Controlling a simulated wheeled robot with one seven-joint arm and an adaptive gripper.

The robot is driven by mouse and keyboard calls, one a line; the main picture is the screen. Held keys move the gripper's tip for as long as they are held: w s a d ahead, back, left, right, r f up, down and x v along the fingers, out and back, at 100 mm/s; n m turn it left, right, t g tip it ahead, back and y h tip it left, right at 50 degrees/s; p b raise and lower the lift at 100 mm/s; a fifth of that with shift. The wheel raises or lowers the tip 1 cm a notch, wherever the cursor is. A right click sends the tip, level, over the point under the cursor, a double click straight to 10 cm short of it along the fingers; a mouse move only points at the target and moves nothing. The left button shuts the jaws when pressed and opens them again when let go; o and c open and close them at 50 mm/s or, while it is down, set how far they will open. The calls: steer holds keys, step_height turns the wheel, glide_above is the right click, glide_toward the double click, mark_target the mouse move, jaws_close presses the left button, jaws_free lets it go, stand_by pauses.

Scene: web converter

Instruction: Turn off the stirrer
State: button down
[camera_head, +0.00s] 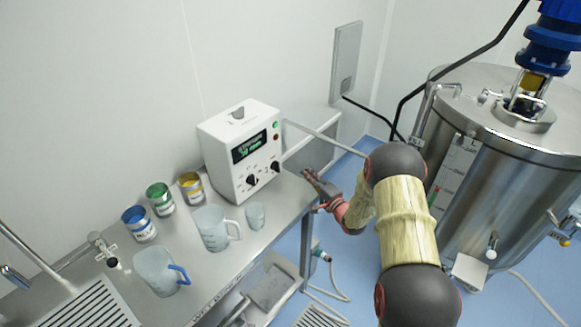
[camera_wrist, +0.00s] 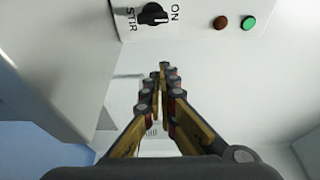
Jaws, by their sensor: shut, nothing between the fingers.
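The stirrer control is a black knob (camera_wrist: 153,14) labelled "STIR" and "ON" in the wrist view. Its grip lies roughly along the line between the two words; I cannot tell its exact setting. It seems to be the right-hand knob (camera_head: 275,166) on the white control box (camera_head: 218,153) on the bench. A brown-red button (camera_wrist: 221,22) and a bright green one (camera_wrist: 249,22) sit beside it in the wrist view.
On the steel bench (camera_head: 215,262) stand clear jugs (camera_head: 212,228), a small beaker (camera_head: 255,215) and three paint tins (camera_head: 160,200). A sink drainer (camera_head: 98,305) lies front left. A large steel tank (camera_head: 490,170) stands right of my arm. Blue floor (camera_head: 345,245) shows between bench and tank.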

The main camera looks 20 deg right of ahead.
mark_target(277, 167)
steer(key=b+x, duration=0.1)
steer(key=x, duration=0.8)
steer(key=shift+w, duration=0.1)
steer(key=shift+s+a+b, duration=0.2)
steer(key=shift+s+a, duration=0.05)
steer(key=shift+a, duration=0.35)
steer(key=shift+s+a+b, duration=0.15)
steer(key=shift+s+a, duration=0.1)
steer(key=shift+a, duration=0.4)
steer(key=shift+s+a, duration=0.4)
steer(key=shift+a, duration=0.1)
